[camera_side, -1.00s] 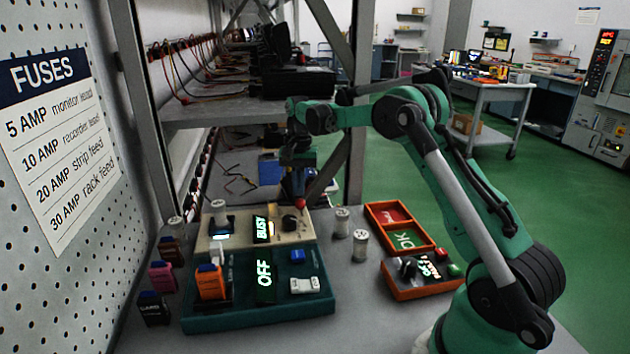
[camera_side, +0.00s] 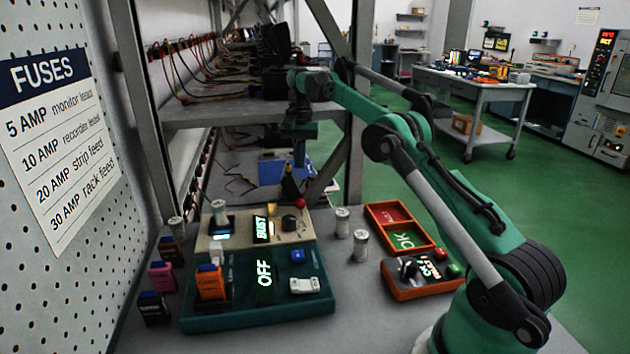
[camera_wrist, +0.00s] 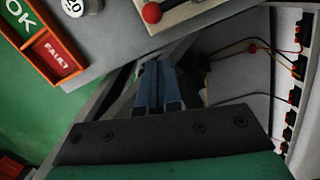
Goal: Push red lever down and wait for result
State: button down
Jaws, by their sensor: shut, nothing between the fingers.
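The red lever (camera_side: 300,203) has a round red knob at the right back of the beige unit (camera_side: 290,227). The unit's lit display (camera_side: 262,229) appears to read BUSY. My gripper (camera_side: 299,163) hangs above the lever, apart from it, with its fingers pointing down. In the wrist view the red knob (camera_wrist: 152,12) shows at the top edge, and my shut fingers (camera_wrist: 158,100) hold nothing. Whether the lever is fully down cannot be told.
A teal unit (camera_side: 205,322) with an OFF display stands in front. An orange tray (camera_side: 374,208) with FAULT and OK sections and an orange control box (camera_side: 405,292) lie right. Silver cylinders (camera_side: 360,246) stand between. The metal rack post (camera_side: 357,160) rises close behind my gripper.

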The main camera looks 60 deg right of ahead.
jog(key=shift+s+r, duration=0.1)
jog(key=shift+r, duration=0.8)
jog(key=s+a+r+n+t+h, duration=0.1)
jog(key=a+r+n+t, duration=0.1)
jog(key=a+r+n, duration=0.3)
jog(key=s+a+r+n+t, duration=0.1)
jog(key=a+r, duration=0.1)
jog(key=a, duration=0.5)
jog(key=s+a+f+n+t, duration=0.4)
jog(key=s+a+f+n, duration=0.2)
jog(key=s+a, duration=0.3)
jog(key=s+f, duration=0.1)
jog(key=s, duration=0.3)
jog(key=shift+s+a+f+t, duration=0.2)
jog(key=shift+a+t, duration=0.1)
jog(key=shift+t, duration=0.1)
dwell(0.9)
